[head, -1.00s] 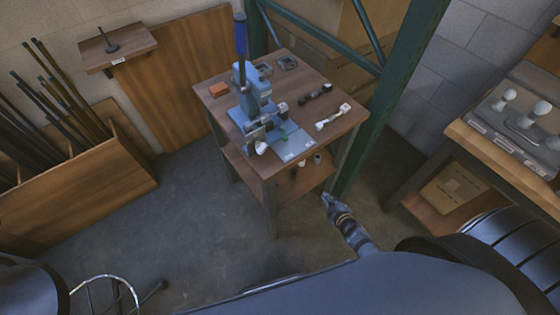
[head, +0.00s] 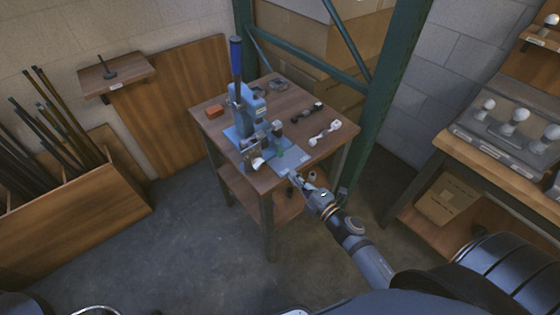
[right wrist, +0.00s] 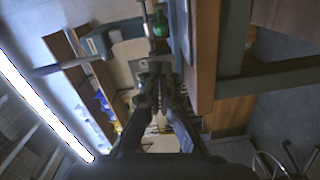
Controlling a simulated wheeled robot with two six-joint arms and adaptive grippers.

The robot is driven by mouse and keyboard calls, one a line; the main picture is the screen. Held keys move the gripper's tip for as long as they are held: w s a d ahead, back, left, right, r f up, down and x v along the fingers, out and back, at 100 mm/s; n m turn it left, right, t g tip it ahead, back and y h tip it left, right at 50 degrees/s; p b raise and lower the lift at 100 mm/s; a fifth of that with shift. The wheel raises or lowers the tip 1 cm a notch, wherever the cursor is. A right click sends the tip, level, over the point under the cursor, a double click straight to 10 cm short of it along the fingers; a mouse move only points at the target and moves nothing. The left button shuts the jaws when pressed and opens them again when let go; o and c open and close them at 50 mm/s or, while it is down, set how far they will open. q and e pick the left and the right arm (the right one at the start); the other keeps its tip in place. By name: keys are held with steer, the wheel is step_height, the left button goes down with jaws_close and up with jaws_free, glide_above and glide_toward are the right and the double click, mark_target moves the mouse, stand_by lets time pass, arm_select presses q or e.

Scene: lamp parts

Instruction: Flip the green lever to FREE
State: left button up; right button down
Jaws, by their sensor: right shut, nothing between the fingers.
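The green lever (head: 281,145) is small and sits on the front of the blue press (head: 248,112), above its pale base plate. A green part also shows at the top of the right wrist view (right wrist: 161,25). Lettering for the lever's positions is too small to read. My right gripper (head: 297,179) is shut and empty at the front right edge of the small wooden table (head: 210,118), below and apart from the lever. In the right wrist view its fingers (right wrist: 157,75) are together, with the green part beyond them. My left gripper is not in view.
A tall dark blue handle (head: 236,58) rises from the press. A red block (head: 213,109), a dark part (head: 306,112) and a white-ended part (head: 325,132) lie on the table. A green metal post (head: 388,90) stands behind it at right. The floor in front is clear.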

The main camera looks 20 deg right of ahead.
mark_target(280, 169)
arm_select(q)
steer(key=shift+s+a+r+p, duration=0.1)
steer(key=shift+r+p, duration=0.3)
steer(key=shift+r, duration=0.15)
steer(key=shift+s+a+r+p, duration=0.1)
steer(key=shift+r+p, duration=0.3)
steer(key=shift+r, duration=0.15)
arm_select(e)
steer(key=x, duration=0.8)
steer(key=shift+w+a, duration=0.1)
steer(key=shift+w, duration=0.1)
